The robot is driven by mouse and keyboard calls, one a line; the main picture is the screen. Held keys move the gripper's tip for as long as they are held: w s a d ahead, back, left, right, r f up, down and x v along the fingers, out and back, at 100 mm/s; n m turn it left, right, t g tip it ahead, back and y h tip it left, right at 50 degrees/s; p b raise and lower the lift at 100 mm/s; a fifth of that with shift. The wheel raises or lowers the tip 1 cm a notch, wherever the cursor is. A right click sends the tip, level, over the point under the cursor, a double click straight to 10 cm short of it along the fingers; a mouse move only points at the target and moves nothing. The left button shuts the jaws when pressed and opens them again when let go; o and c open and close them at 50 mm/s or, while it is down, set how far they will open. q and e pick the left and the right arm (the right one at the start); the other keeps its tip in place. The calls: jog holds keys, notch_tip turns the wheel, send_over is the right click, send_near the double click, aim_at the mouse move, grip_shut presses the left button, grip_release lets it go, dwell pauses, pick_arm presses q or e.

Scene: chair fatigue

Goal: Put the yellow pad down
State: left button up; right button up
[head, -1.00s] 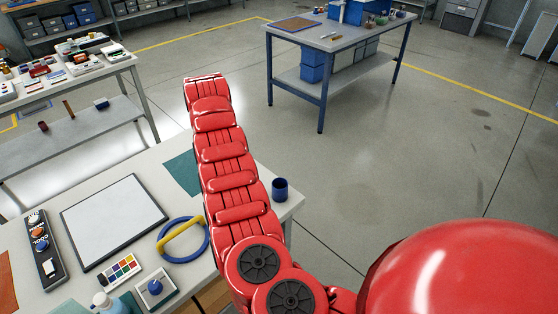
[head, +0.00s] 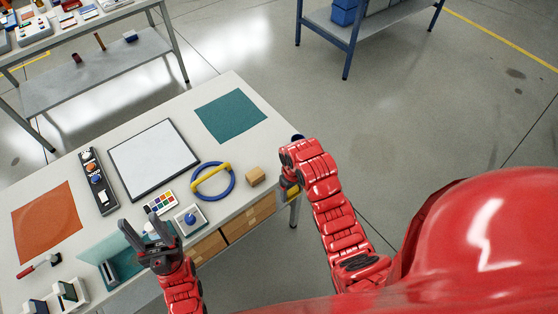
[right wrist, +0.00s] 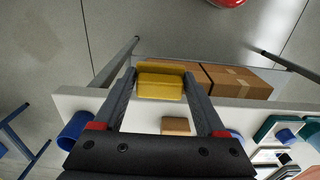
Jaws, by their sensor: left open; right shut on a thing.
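The yellow pad (right wrist: 160,86) is a small block between the two fingers of my right gripper (right wrist: 158,92) in the right wrist view. The gripper is shut on it. In this view the pad overlaps the table's edge; its height above it is hard to tell. In the head view my right gripper (head: 290,186) is at the table's right end, mostly hidden by its own arm, with a bit of yellow showing. My left gripper (head: 142,224) is open and empty over the table's front part, beside a teal tray.
The white table (head: 60,172) holds a wooden block (head: 255,176), a blue ring with a yellow bar (head: 213,180), a teal mat (head: 231,115), a whiteboard (head: 153,158) and an orange mat (head: 47,222). A dark blue cup (right wrist: 76,128) stands near the corner. Cardboard boxes (right wrist: 235,80) sit below.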

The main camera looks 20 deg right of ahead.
jog(key=shift+w+a+f, duration=0.1)
jog(key=shift+f, duration=0.05)
jog(key=b, duration=1.1)
send_over(279, 165)
jog(key=s, duration=0.4)
jog(key=shift+w+a+f, duration=0.1)
jog(key=shift+w+f, duration=0.1)
jog(key=shift+f, duration=0.75)
jog(key=shift+w+r+p, duration=0.25)
jog(key=shift+w+p, duration=0.05)
jog(key=shift+w, duration=0.25)
jog(key=shift+w+r+p, duration=0.2)
jog(key=shift+w+p, duration=0.1)
jog(key=shift+w, duration=0.2)
jog(key=shift+w+f, duration=0.1)
jog(key=shift+w, duration=0.5)
jog(key=shift+f+p, duration=0.2)
jog(key=shift+p, duration=0.4)
jog(key=shift+f+p, duration=0.7)
jog(key=shift+f, duration=0.95)
